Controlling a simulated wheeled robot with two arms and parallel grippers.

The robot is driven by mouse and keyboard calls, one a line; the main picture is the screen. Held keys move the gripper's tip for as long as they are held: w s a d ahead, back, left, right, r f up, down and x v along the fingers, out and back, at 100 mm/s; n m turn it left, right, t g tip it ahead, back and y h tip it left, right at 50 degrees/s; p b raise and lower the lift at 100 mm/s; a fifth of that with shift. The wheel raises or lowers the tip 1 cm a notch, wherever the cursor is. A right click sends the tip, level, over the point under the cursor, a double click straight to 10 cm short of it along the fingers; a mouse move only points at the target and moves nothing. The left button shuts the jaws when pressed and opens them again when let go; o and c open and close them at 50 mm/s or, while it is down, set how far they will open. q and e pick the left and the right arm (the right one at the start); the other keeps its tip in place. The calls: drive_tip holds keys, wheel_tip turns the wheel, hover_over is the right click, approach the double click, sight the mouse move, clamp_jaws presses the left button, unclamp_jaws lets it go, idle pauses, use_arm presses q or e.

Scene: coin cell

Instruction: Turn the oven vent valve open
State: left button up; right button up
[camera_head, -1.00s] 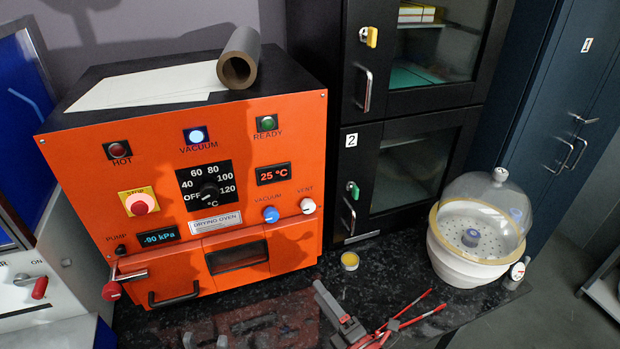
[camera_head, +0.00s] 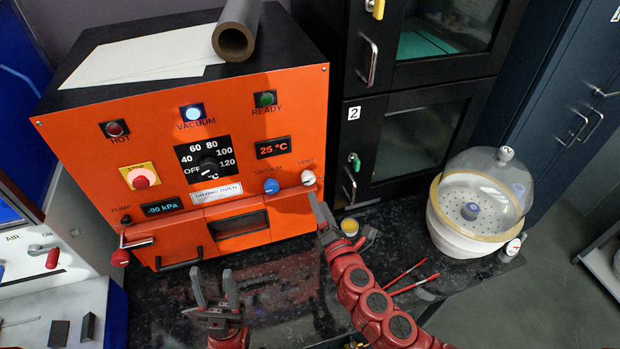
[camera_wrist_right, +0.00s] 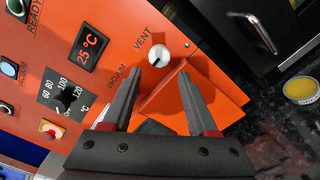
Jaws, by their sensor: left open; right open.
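The orange drying oven (camera_head: 80,155) stands at the left on the dark counter. Its white vent valve knob (camera_head: 308,177) is at the right of the front panel, under the VENT label, beside the blue vacuum knob (camera_head: 271,186). In the right wrist view the vent knob (camera_wrist_right: 159,56) shows a dark mark and sits just beyond and between the fingertips. My right gripper (camera_head: 322,212) is open, close in front of the vent knob and apart from it; it also shows in the right wrist view (camera_wrist_right: 158,85). My left gripper (camera_head: 216,290) is open and empty, low over the counter before the oven.
A glass-domed desiccator (camera_head: 478,210) stands at the right on the counter. A small yellow-topped jar (camera_head: 349,227) and red tongs (camera_head: 405,275) lie nearer my right arm. The black cabinet (camera_head: 420,140) is behind. A brown tube (camera_head: 236,35) rests on the oven.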

sight(309, 181)
drive_tip(key=p+x, duration=0.1)
drive_tip(key=x, duration=0.6)
drive_tip(key=shift+w+p, duration=0.3)
drive_tip(key=shift+w, duration=0.05)
drive_tip(key=shift+w+a, duration=0.2)
drive_tip(key=shift+w, duration=0.05)
clamp_jaws()
